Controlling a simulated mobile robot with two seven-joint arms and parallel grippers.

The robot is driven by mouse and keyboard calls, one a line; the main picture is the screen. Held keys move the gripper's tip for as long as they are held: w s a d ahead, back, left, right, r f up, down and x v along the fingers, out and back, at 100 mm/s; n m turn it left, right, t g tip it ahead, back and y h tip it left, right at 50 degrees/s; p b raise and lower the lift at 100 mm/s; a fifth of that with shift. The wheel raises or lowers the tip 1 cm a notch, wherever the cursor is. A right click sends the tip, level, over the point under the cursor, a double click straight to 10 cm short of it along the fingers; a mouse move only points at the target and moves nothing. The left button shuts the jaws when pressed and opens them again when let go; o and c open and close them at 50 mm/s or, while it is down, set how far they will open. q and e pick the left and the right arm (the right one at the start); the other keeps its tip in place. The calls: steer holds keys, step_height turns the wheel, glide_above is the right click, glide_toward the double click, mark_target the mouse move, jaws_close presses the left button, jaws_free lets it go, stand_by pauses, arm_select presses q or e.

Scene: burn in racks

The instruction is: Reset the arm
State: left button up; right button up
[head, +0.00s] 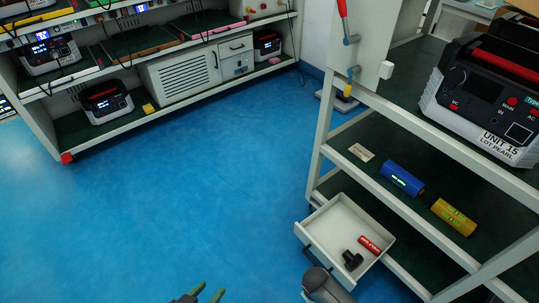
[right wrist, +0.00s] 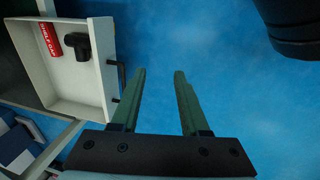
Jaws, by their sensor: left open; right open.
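My left gripper (head: 206,291) shows at the bottom edge of the head view, over the blue floor. Its green fingers are apart with nothing between them, and the rest of it is cut off. My right gripper (right wrist: 160,74) shows in the right wrist view. Its two green fingers are spread, with only blue floor between them. Its left finger is close to the handle (right wrist: 122,80) of the open drawer but appears apart from it. The right gripper's fingers cannot be made out in the head view.
Blue (head: 402,179) and yellow (head: 454,217) cylinders lie on the shelf above. A unit (head: 490,95) stands higher up. Another rack (head: 190,75) stands at back left; floor between is clear.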

steer(key=s+d+r+h, duration=0.1)
steer(key=d+r+h, duration=0.2)
steer(key=d, duration=1.6)
steer(key=d+r+h, duration=0.3)
steer(key=d, duration=1.6)
steer(key=s+a+t+y, duration=0.3)
steer(key=a+y, duration=0.2)
steer(key=a, duration=1)
steer(key=s+a+r+t+y, duration=0.2)
steer(key=a+r+t+y, duration=0.25)
steer(key=a+r, duration=0.85)
steer(key=w+a+m+y, duration=0.15)
steer(key=a+m, duration=0.35)
steer(key=a, duration=0.5)
arm_select(q)
step_height(320, 180, up, 14)
steer(key=s+a+p, duration=0.1)
steer(key=a+p, duration=0.2)
steer(key=p, duration=1.5)
steer(key=shift+s+f+n+y, duration=0.2)
steer(key=shift+n+y, duration=0.1)
steer(key=shift+y, duration=0.1)
arm_select(e)
step_height(320, 180, up, 14)
steer(key=s+d, duration=0.1)
steer(key=d, duration=0.1)
steer(key=shift+s+d+r+m+h, duration=0.15)
steer(key=shift+s+d+m+h, duration=0.15)
steer(key=shift+d+h, duration=0.1)
